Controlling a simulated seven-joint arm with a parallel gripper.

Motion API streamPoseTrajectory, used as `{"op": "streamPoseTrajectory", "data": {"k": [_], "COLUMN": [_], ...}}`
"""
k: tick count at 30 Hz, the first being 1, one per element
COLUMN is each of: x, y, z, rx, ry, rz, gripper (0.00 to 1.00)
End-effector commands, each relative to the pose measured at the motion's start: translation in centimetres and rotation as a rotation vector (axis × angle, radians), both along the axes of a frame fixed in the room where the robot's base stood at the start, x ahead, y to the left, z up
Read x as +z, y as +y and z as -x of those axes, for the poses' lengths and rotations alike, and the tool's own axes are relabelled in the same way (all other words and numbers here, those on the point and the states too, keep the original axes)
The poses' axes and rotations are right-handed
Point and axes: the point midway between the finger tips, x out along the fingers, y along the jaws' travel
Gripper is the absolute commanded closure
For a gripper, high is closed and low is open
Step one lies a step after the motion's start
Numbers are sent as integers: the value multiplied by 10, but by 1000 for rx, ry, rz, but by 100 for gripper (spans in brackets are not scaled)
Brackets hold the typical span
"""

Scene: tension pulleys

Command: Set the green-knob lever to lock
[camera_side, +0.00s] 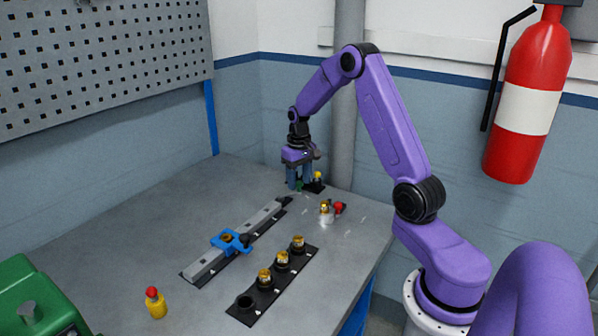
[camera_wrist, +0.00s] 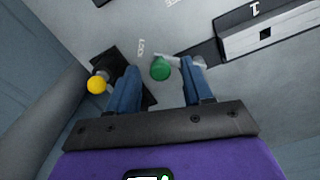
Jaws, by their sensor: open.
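The green knob (camera_wrist: 160,68) of the lever shows in the wrist view between the two blue fingertips of my gripper (camera_wrist: 161,72), with a gap on either side. A pale metal lever arm (camera_wrist: 168,56) runs beside the knob. A "LOCK" label (camera_wrist: 141,48) is printed on the table to the knob's left. In the side view my gripper (camera_side: 299,184) is open and points down at the back of the table. There the green knob (camera_side: 299,185) is mostly hidden by the fingers.
A yellow knob (camera_wrist: 96,84) on a black base stands just left of my fingers. A rail (camera_side: 205,262) with a blue carriage (camera_side: 229,241) runs toward the front.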

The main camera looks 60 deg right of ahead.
Motion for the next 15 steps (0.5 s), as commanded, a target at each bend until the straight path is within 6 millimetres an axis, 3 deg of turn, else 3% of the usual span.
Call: {"op": "streamPoseTrajectory", "data": {"k": [5, 15], "x": [16, 85], "y": [0, 0], "z": [-1, -1], "rx": [1, 1], "ry": [-4, -6], "rz": [1, 3], "gripper": [50, 50]}}
